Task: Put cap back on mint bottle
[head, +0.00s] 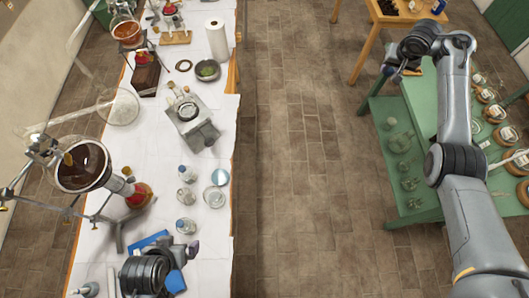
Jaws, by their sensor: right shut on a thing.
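My right gripper (391,69) is over the far left corner of the green table at the right. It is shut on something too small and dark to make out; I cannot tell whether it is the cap. Small clear bottles stand on the white-covered table: one at the back (187,173), one in the middle (186,198) and one in front (185,226). Labels are unreadable, so I cannot tell which is the mint bottle. My left wrist (145,273) is low over the near end of the white table; its fingers are not clear.
A glass flask on a stand (83,166) fills the left side of the white table (215,120). A grey device (192,122) and a paper roll (216,39) stand farther back. The green table (398,208) holds glassware and several round-based items. Open floor lies between the tables.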

